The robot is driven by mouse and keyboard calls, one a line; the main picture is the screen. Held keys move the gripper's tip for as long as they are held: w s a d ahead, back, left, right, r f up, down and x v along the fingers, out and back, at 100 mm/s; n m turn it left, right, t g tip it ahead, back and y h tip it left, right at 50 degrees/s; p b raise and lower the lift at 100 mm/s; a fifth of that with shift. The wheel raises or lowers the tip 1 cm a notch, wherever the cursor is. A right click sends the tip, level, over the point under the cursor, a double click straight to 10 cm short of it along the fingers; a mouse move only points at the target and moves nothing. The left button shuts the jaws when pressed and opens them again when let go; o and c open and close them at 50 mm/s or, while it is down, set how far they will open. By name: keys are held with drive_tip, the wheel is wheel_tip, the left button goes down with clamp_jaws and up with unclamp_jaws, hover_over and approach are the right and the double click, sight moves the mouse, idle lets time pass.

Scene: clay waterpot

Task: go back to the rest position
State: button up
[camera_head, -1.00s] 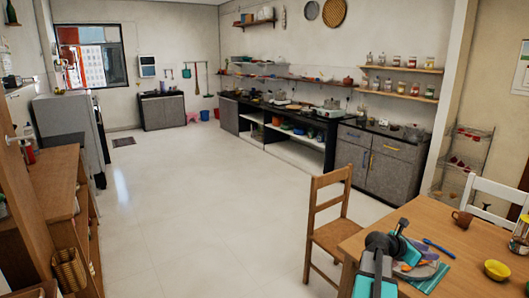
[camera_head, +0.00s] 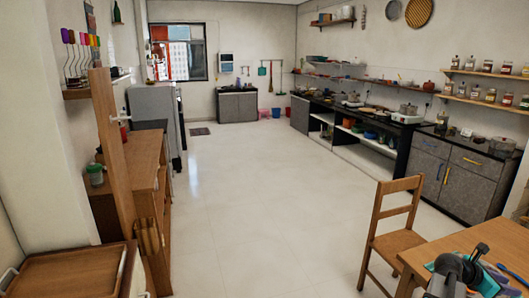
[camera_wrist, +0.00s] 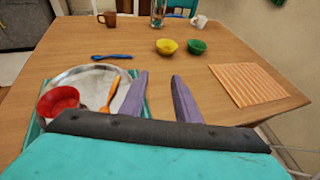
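My gripper's two purple-grey fingers (camera_wrist: 157,78) stand apart in the wrist view, with only bare table top seen between them. They point across the wooden table (camera_wrist: 212,80). A round metal plate (camera_wrist: 75,78) lies on a teal mat at the left of the fingers. A red bowl (camera_wrist: 58,100) and an orange spoon (camera_wrist: 110,94) are on the plate. In the head view my arm shows at the bottom right, over the table's near edge; the fingertips are not clear there.
A blue utensil (camera_wrist: 112,57), yellow bowl (camera_wrist: 167,46), green bowl (camera_wrist: 196,47) and striped mat (camera_wrist: 248,85) lie on the table. A wooden chair (camera_head: 395,225) stands beside it. Shelving (camera_head: 135,190) lines the left. The middle floor (camera_head: 250,200) is clear.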

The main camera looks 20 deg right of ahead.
drive_tip(key=w+a+f+n+t+b, duration=0.2)
drive_tip(key=w+a+f+n+t, duration=0.15)
drive_tip(key=w+a+f, duration=0.95)
drive_tip(key=w+a+f+n+y+b, duration=0.1)
drive_tip(key=w+a+f+y, duration=0.15)
drive_tip(key=a+f, duration=0.75)
drive_tip(key=w+a+f+y+b, duration=0.2)
drive_tip(key=w+a+f, duration=0.2)
drive_tip(key=a+f, duration=0.6)
drive_tip(key=s+a+f+m+g+y+b, duration=0.1)
drive_tip(key=s+a+f+m+y, duration=0.1)
drive_tip(key=s+a+f, duration=0.55)
drive_tip(key=s+a+f+m+g+y+b, duration=0.1)
drive_tip(key=s+a+f+m, duration=0.1)
drive_tip(key=a+f, duration=0.95)
drive_tip(key=s+a+f+m+g+y, duration=0.2)
drive_tip(key=s+a+m+y, duration=0.3)
drive_tip(key=s+a+m, duration=0.9)
drive_tip(key=a+m+g+b, duration=0.1)
drive_tip(key=a, duration=0.2)
drive_tip(key=shift+s+a, duration=0.25)
drive_tip(key=shift+s, duration=0.05)
